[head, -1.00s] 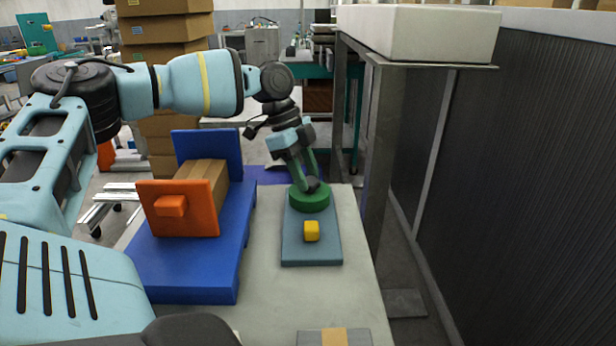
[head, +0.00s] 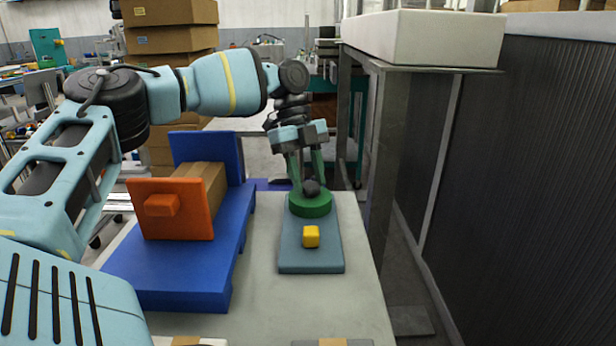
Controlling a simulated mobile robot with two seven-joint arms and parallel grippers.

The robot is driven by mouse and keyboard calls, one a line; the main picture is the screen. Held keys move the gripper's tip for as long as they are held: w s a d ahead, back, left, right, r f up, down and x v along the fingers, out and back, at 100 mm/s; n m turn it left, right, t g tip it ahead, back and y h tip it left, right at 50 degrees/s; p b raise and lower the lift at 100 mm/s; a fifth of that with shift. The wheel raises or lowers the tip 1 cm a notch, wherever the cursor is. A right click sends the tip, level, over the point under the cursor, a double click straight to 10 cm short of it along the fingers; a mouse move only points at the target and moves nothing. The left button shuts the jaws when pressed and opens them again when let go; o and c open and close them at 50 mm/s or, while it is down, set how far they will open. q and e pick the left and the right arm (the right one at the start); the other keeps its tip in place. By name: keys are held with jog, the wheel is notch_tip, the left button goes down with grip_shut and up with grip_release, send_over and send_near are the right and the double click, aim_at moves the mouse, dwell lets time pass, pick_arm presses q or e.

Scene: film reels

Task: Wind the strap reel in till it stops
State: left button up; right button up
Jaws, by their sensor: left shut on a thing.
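The strap reel appears to be the green round drum (head: 310,206) at the far end of a flat grey-blue base plate (head: 312,262) on the table. A dark round knob (head: 311,187) stands on top of the drum. A yellow block (head: 311,237) sits on the plate in front of the drum. My left gripper (head: 309,182) points down over the drum and is shut on the dark knob, with its fingers on either side. No strap can be made out. My right gripper is not in view.
A blue stand (head: 190,275) with an orange plate (head: 170,215) and a brown box (head: 203,177) is left of the reel. A metal frame with a white slab (head: 425,38) rises at the right. Bare tabletop (head: 265,300) lies between stand and plate.

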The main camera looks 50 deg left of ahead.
pick_arm(q)
jog(key=o, duration=1)
jog(key=shift+p+v, duration=0.55)
jog(key=shift+v, duration=3.4)
